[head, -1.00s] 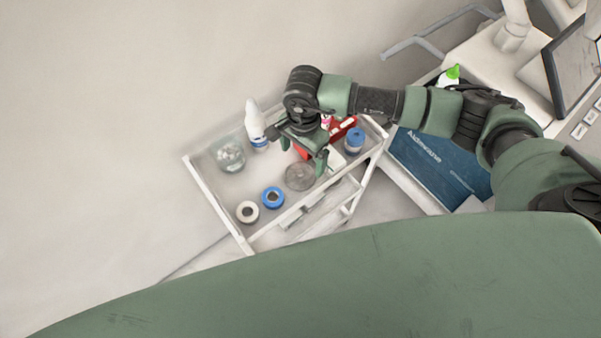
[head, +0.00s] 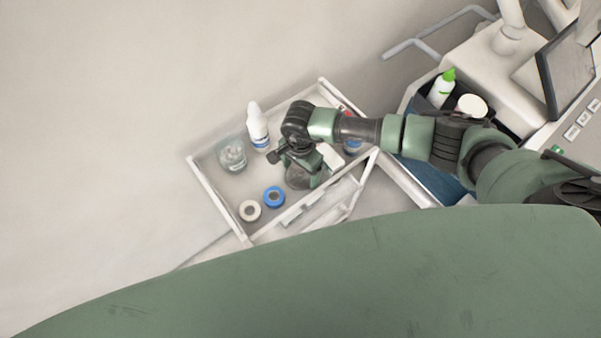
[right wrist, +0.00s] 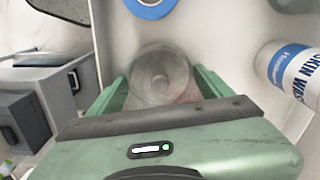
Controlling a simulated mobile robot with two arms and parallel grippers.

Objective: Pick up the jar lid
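The jar lid (head: 299,183) is a round, greyish see-through disc lying in the white tray of the trolley. In the right wrist view the lid (right wrist: 158,75) shows its central knob and lies between the two green fingers. My right gripper (head: 304,176) is low over the lid, pointing down, and hides part of it in the head view. Its fingers (right wrist: 160,88) are spread, one on each side of the lid; whether they touch it I cannot tell. The glass jar (head: 233,156) stands at the tray's left end. My left gripper is not in view.
A white bottle (head: 257,127) stands behind the gripper, near the jar. A blue tape roll (head: 274,197) and a white roll (head: 250,211) lie left of the lid. The tray (head: 215,203) has raised edges. A blue-topped item (head: 352,146) is under my arm.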

